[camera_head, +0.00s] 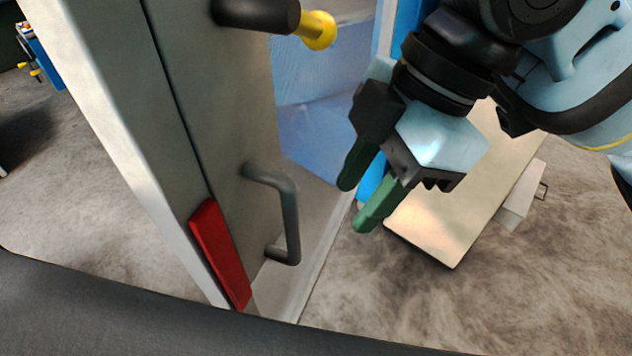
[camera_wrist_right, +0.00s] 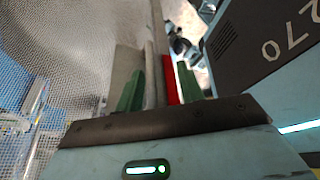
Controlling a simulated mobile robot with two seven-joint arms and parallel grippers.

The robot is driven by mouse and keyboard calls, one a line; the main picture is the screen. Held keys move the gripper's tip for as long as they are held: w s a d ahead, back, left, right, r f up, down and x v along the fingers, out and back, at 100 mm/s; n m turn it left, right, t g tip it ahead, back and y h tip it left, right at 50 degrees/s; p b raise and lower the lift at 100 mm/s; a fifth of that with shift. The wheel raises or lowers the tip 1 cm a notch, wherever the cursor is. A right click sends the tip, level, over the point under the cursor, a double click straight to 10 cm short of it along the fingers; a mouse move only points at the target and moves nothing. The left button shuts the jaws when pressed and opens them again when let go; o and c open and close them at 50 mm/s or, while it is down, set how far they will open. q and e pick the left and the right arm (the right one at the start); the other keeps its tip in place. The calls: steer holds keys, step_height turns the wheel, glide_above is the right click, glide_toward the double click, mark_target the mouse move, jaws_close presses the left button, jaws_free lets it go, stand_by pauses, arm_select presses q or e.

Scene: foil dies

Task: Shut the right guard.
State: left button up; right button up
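A grey panel (camera_head: 225,110) with a grey bar handle (camera_head: 288,215) stands in front of me in the head view; I take it for the right guard. It stands at an angle, with a blue interior showing to its right. A red block (camera_head: 220,255) is on its edge, left of the handle. My right gripper (camera_head: 364,194) has green fingers, apart and empty, to the right of the handle and not touching it. In the right wrist view, the red block (camera_wrist_right: 171,82) and a grey bar, likely the handle (camera_wrist_right: 150,75), show between the fingers (camera_wrist_right: 160,85). My left gripper is not in view.
A black cylinder with a yellow knob (camera_head: 318,30) juts out above the handle. A pale flat-topped box (camera_head: 450,215) stands on the floor behind my right gripper. Mesh (camera_wrist_right: 60,50) fills the left of the right wrist view. The floor (camera_head: 370,300) at lower right is clear.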

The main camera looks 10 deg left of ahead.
steer(key=s+a+f, duration=0.1)
steer(key=a+f, duration=0.2)
steer(key=f, duration=0.1)
steer(key=shift+s+a+f, duration=0.15)
steer(key=shift+s+f, duration=0.1)
steer(key=shift+f, duration=0.15)
steer(key=shift+c, duration=0.4)
jaws_close()
stand_by(0.8)
steer(key=shift+o, duration=0.4)
jaws_free()
